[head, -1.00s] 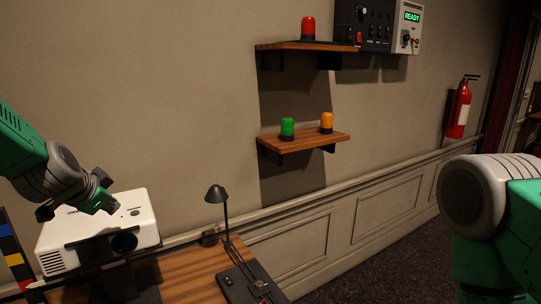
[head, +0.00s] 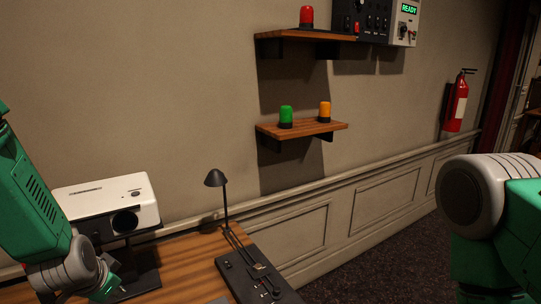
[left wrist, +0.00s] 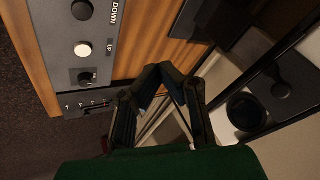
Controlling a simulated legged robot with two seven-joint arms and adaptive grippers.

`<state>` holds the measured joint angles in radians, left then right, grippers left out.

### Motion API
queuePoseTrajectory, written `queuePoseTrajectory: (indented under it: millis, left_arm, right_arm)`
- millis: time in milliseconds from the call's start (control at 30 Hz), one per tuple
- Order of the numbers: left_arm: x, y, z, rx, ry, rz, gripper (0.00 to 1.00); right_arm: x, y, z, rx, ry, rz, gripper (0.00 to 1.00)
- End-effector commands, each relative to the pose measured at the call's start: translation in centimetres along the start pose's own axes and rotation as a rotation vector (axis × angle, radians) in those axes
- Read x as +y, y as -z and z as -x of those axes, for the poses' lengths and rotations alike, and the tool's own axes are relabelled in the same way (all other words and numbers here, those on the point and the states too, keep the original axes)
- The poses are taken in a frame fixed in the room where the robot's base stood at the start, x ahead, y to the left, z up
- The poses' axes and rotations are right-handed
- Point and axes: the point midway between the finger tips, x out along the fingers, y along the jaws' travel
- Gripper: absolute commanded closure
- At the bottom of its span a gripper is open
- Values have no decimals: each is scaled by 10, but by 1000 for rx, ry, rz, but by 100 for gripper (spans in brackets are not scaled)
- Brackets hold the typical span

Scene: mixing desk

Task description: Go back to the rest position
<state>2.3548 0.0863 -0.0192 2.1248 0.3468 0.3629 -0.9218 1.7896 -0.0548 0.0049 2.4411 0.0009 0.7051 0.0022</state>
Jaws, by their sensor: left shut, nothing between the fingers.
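My left gripper (head: 106,288) is low at the left in the head view, partly cut off by the bottom edge, in front of the white projector (head: 108,196). Its jaws show in the left wrist view (left wrist: 162,70), with the fingertips together and nothing held. My right arm's green and white links stand at the right of the head view. The right gripper is out of the picture.
A wooden desk (head: 190,262) bears a black lamp (head: 217,181) and a black control panel (head: 255,277). In the left wrist view a panel has UP and DOWN labels (left wrist: 110,47). Wall shelves (head: 300,129) hold red, green and orange beacons. A fire extinguisher (head: 457,103) hangs at right.

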Motion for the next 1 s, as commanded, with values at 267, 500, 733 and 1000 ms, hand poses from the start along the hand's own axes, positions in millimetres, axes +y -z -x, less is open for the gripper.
queuePoseTrajectory:
  millis: [267, 500, 733, 1000]
  left_arm:
    - [132, -164, -70, -216, -120, 162, 100]
    - [222, -282, -73, -387, -217, 331, 100]
    - [252, -320, -62, -457, -251, 410, 100]
    - [252, -320, -61, -458, -251, 414, 100]
  right_arm:
    - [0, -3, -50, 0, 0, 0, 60]
    - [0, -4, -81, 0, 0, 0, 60]
    - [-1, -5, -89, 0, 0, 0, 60]
    - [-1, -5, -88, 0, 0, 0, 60]
